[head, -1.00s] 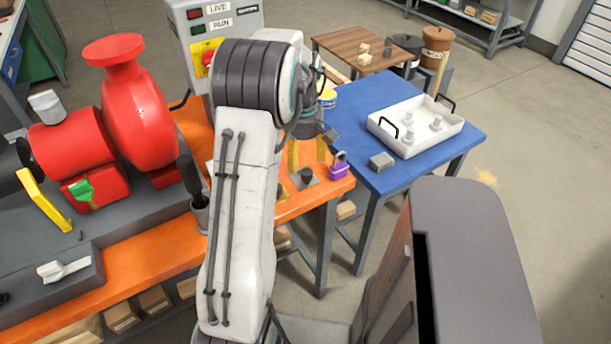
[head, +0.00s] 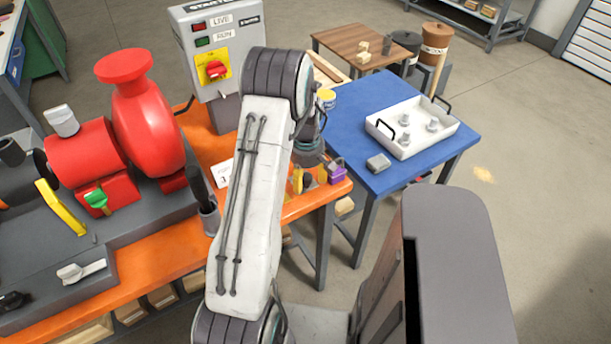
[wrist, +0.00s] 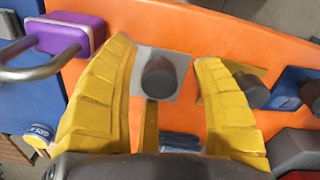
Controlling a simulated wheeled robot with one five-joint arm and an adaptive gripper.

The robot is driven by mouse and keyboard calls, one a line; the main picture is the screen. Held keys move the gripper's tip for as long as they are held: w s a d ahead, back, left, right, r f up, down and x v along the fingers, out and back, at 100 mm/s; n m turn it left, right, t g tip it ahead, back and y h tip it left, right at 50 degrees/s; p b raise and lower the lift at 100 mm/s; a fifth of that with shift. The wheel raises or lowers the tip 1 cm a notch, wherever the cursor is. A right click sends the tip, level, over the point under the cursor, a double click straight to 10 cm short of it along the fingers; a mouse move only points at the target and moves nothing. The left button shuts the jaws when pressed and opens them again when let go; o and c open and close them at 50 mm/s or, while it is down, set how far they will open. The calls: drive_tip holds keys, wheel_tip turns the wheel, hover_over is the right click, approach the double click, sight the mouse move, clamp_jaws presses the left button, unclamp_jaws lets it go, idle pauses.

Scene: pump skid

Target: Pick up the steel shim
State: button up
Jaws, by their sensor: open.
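The steel shim (wrist: 142,60) is a thin, light grey square plate with a dark round knob (wrist: 160,78) standing on it. It lies on the orange bench top (wrist: 200,30). In the wrist view it shows between the two yellow fingers of my gripper (wrist: 165,62), which are open, apart and empty. The left finger is close to the plate's left edge; a gap of orange shows before the right finger. In the head view my gripper (head: 302,181) is over the right end of the bench, and my arm and fingers hide most of the shim.
A purple padlock (wrist: 65,35) lies just left of my left finger; it also shows in the head view (head: 337,173). A dark cylinder (wrist: 255,92) is close to the right finger. A blue table (head: 345,115) with a white tray (head: 440,139) stands beyond. A red pump (head: 150,125) stands left.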

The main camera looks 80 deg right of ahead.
drive_tip(key=shift+o, duration=0.2)
drive_tip(key=shift+f, duration=0.1)
clamp_jaws()
idle(0.5)
